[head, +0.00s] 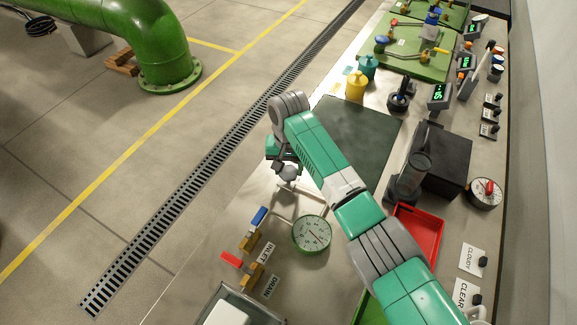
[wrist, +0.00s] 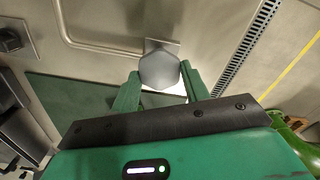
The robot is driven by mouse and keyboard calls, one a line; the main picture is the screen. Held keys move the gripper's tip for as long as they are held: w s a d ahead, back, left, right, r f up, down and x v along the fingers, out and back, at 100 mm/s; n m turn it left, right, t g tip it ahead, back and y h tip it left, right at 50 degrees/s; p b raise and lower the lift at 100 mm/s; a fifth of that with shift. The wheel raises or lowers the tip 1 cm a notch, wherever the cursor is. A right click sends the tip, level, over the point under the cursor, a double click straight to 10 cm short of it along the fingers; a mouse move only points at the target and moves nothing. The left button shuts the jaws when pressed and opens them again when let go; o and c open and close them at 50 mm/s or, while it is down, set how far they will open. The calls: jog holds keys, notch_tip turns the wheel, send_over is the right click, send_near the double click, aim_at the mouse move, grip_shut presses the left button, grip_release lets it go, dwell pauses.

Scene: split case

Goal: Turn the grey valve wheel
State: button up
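The grey valve wheel (wrist: 160,70) shows in the wrist view as a rounded, faceted knob in front of a pale plate. In the head view the wheel (head: 287,173) sits on grey pipework near the bench's left edge, just below my gripper (head: 284,152). In the wrist view my gripper's two green fingers (wrist: 160,78) are spread apart, with the wheel appearing between their tips. I cannot tell whether the fingertips touch it. My arm reaches over the bench from the lower right, and the gripper partly hides the wheel's upper side in the head view.
A round green-rimmed gauge (head: 311,234) stands near the wheel. Blue (head: 259,217) and red (head: 231,259) handles are by the INLET and DRAIN labels. A dark green mat (head: 365,130) lies beyond my arm. A red tray (head: 424,229) and black box (head: 446,163) are to the right.

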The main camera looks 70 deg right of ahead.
aim_at(288, 170)
jog(key=shift+c, duration=1.2)
jog(key=shift+r+n+p, duration=0.35)
jog(key=shift+n+p, duration=0.05)
jog(key=shift+p, duration=0.6)
jog(key=shift+f+n+p, duration=0.25)
jog(key=shift+n+p, duration=0.4)
jog(key=shift+n, duration=0.15)
jog(key=o, duration=1)
notch_tip(288, 170, up, 8)
jog(key=shift+f+p, duration=0.15)
jog(key=shift+p, duration=0.75)
